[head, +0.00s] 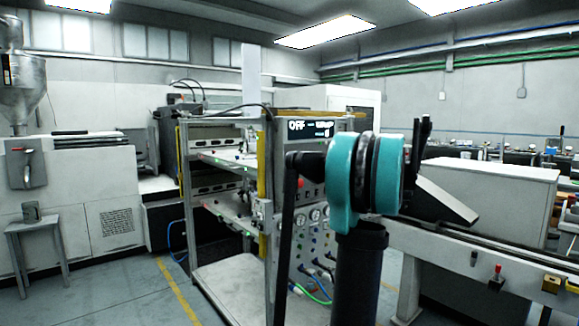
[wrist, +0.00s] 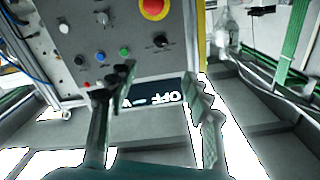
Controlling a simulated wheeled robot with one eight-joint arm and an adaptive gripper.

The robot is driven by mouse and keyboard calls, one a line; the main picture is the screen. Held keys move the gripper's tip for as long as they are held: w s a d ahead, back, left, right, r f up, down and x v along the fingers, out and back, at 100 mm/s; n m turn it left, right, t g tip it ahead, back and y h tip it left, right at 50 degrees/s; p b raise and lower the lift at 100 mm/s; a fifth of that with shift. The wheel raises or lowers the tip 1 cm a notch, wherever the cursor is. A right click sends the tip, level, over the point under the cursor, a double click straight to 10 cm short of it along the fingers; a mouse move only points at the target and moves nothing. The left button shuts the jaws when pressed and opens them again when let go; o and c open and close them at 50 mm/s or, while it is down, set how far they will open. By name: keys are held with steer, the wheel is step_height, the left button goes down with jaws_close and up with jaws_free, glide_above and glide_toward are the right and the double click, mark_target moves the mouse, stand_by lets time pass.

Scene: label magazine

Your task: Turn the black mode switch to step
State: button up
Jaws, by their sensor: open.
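In the wrist view, the black mode switch (wrist: 160,41) is a small black knob on a grey panel, between the red emergency button and the dark sign. Its pointer setting is too small to tell. The dark sign (wrist: 176,93) shows "OFF" upside down in the wrist view; it also shows upright in the head view (head: 311,128), its other words unclear. My gripper (wrist: 161,82) is open and empty, its two fingers spread in front of the sign. The switch appears beyond the fingertips, between their lines and apart from them. In the head view I cannot make out the switch.
A red emergency button (wrist: 154,8) on yellow, a blue button (wrist: 100,57) and a green button (wrist: 124,52) sit near the switch. In the head view, a metal rack (head: 186,200) stands left of my arm and a conveyor (head: 450,250) right. Floor is clear at front left.

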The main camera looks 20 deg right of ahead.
mark_target(298, 165)
steer(key=x, duration=1.7)
steer(key=shift+w+a, duration=0.1)
steer(key=c, duration=1.1)
